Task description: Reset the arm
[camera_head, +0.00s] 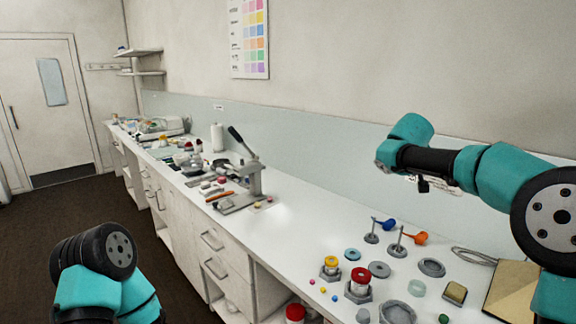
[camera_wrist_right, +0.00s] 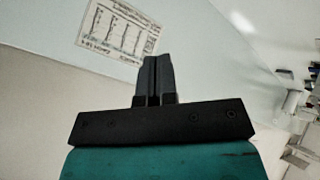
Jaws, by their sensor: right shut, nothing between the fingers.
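My right arm comes in from the right in the head view, raised above the back of the counter, near the wall. In the right wrist view my right gripper (camera_wrist_right: 155,62) is shut, its two dark fingers together with nothing between them. Of my left arm only a teal and black part shows at the lower left of the head view. My left gripper is outside both views.
The white counter (camera_head: 310,222) runs along the wall. Bolts, washers, a blue-topped and an orange-topped tool (camera_head: 415,237) and a tan board (camera_head: 515,290) lie below my right arm. A lever press (camera_head: 250,178) stands farther left. Bare counter lies between.

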